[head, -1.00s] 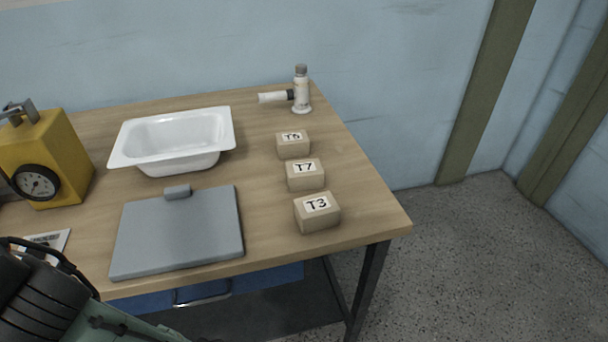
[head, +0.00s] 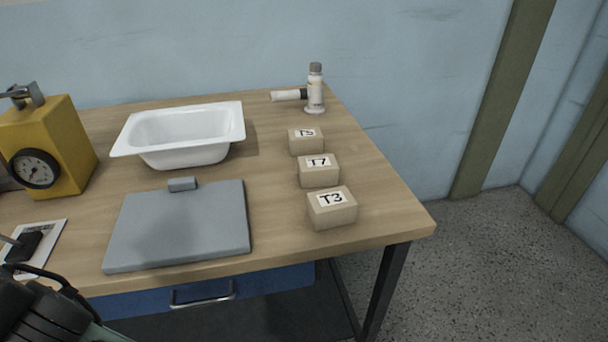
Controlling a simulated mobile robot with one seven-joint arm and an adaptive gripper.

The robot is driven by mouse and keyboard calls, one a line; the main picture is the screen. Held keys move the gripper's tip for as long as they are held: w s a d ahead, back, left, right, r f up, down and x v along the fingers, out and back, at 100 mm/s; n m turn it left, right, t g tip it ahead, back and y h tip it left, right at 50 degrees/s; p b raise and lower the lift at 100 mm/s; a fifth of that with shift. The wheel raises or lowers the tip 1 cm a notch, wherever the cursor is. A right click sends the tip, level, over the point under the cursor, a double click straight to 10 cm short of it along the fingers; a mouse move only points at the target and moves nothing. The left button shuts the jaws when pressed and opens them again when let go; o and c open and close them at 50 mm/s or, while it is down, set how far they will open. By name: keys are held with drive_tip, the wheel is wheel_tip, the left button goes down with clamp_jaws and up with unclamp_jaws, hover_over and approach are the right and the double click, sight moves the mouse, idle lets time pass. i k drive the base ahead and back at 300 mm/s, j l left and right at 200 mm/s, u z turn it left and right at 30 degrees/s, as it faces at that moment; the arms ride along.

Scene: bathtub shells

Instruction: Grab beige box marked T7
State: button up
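The beige box marked T7 (head: 319,177) sits on the wooden table, right of centre in the head view. It is the middle one of three similar beige boxes in a row. The box marked T3 (head: 333,214) is in front of it, and another box (head: 306,146), whose label is hard to read, is behind it. Part of my arm shows at the lower left corner, well away from the boxes. My gripper's fingers are not in view.
On the table (head: 279,222) are a grey flat panel (head: 180,232), a white basin (head: 190,150), a yellow device with a dial (head: 62,135), and a white bottle (head: 315,95) beside a lying one (head: 286,95). A blue drawer (head: 265,285) is below. Clear floor lies right.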

sight(317, 170)
drive_tip(key=l+u, duration=0.1)
drive_tip(key=u, duration=0.35)
drive_tip(key=l+u, duration=0.1)
drive_tip(key=u, duration=0.35)
drive_tip(key=l+u, duration=0.15)
drive_tip(key=u, duration=0.25)
drive_tip(key=l+u, duration=0.3)
drive_tip(key=k+l+u, duration=0.1)
drive_tip(key=l+u, duration=0.2)
drive_tip(key=k+l+u, duration=0.15)
drive_tip(key=l+u, duration=0.15)
drive_tip(key=k+l+u, duration=0.15)
drive_tip(key=l, duration=0.25)
drive_tip(key=k+l+u, duration=0.15)
drive_tip(key=l, duration=0.2)
drive_tip(key=k+l+u, duration=0.15)
drive_tip(key=k+l, duration=0.65)
drive_tip(key=l, duration=0.2)
drive_tip(key=k+l+u, duration=0.1)
drive_tip(key=k+l, duration=0.6)
drive_tip(key=l, duration=0.15)
drive_tip(key=i+j, duration=0.2)
drive_tip(key=i, duration=0.3)
